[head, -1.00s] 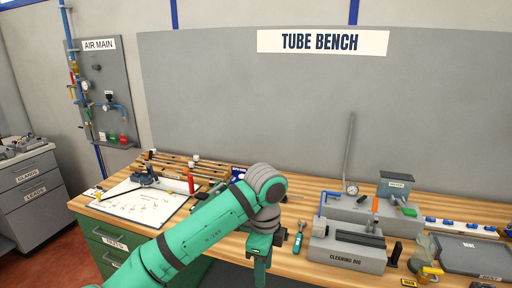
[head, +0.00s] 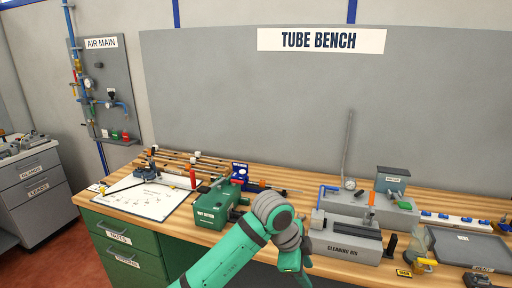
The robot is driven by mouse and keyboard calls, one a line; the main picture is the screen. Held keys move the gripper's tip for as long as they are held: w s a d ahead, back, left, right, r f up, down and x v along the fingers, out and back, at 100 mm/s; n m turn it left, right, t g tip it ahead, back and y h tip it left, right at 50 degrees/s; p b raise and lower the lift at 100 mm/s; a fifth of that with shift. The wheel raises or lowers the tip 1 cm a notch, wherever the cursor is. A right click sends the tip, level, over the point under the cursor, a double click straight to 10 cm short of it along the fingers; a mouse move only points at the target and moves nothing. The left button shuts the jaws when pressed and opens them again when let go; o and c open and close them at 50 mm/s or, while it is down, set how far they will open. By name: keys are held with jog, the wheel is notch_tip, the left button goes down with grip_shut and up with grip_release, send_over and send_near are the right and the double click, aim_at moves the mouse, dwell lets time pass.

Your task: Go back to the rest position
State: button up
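My gripper (head: 299,277) hangs at the bottom edge, in front of the bench (head: 262,252). Its fingers are cut off or hidden, so I cannot see whether they are open or hold anything. It is just left of and in front of the grey cleaning rig (head: 345,250).
A green labelled machine (head: 207,212) stands left of my arm, beside a white drawing sheet (head: 150,198). A grey tray (head: 470,248) and yellow-labelled items (head: 425,264) lie at right. Green drawers (head: 120,242) are below left.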

jog(key=d+f+n+t+h, duration=0.3)
jog(key=d+n+t+h, duration=0.5)
jog(key=d, duration=0.7)
jog(key=s+a+f+n+t+y, duration=0.6)
jog(key=s+a+f+n+y, duration=0.3)
jog(key=s+a+f+n, duration=0.65)
jog(key=s+a+m+y, duration=0.1)
jog(key=s+a, duration=0.3)
jog(key=s, duration=0.4)
jog(key=s+a+y, duration=0.1)
jog(key=s+a, duration=0.3)
jog(key=s, duration=0.4)
jog(key=s+a+r+m+y, duration=0.1)
jog(key=s+a, duration=0.3)
jog(key=s, duration=0.4)
jog(key=shift+a+m+y, duration=0.3)
jog(key=shift+a+m, duration=0.05)
jog(key=shift+a, duration=0.05)
jog(key=shift+r, duration=0.1)
